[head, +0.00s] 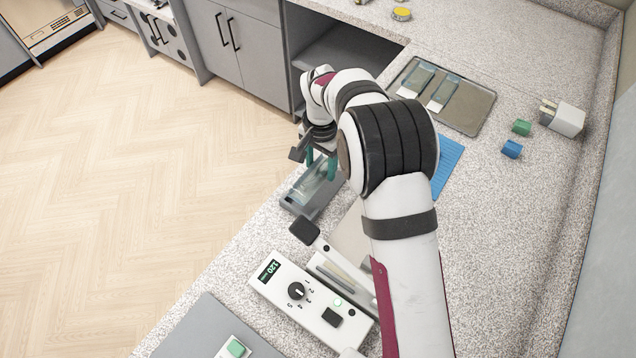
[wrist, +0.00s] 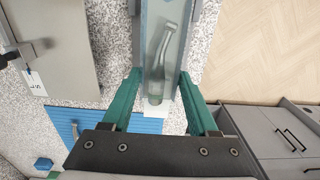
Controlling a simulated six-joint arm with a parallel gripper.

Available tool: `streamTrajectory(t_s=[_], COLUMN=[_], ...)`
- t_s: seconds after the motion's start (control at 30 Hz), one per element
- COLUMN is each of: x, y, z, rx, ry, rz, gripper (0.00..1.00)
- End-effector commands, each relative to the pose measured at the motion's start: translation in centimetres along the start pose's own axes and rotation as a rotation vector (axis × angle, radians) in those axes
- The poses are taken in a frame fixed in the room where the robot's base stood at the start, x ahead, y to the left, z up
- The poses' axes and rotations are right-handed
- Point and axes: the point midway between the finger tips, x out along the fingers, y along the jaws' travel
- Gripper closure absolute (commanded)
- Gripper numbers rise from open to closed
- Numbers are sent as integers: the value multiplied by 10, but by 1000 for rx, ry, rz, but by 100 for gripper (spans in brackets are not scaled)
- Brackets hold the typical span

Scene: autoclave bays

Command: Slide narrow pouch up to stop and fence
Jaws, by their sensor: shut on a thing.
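The narrow pouch (head: 312,184) is a clear, pale-green packet lying lengthwise in a grey channel (head: 296,209) near the counter's front edge. In the head view my gripper (head: 320,165) is at the pouch's far end, partly hidden by my arm. I cannot tell the gap between the pouch and a stop.
A sealer (head: 312,300) showing 120, with a black-handled lever (head: 304,231), stands close in front. A metal tray (head: 476,112) holds two other pouches. A blue ribbed mat (head: 447,165) and small green (head: 522,127) and blue (head: 512,149) blocks lie right. The counter drops to the floor at left.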

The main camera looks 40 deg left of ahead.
Motion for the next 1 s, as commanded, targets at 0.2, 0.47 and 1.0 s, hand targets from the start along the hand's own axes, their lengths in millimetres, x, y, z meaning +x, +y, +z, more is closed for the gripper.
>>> streamTrajectory(t_s=[0.2, 0.47, 1.0], x=[-7, -25, -36], y=[0, 0, 0], z=[0, 0, 0], rx=[1, -1, 104], ry=[0, 1, 0], rz=[-1, -1, 0], gripper=[100, 100, 100])
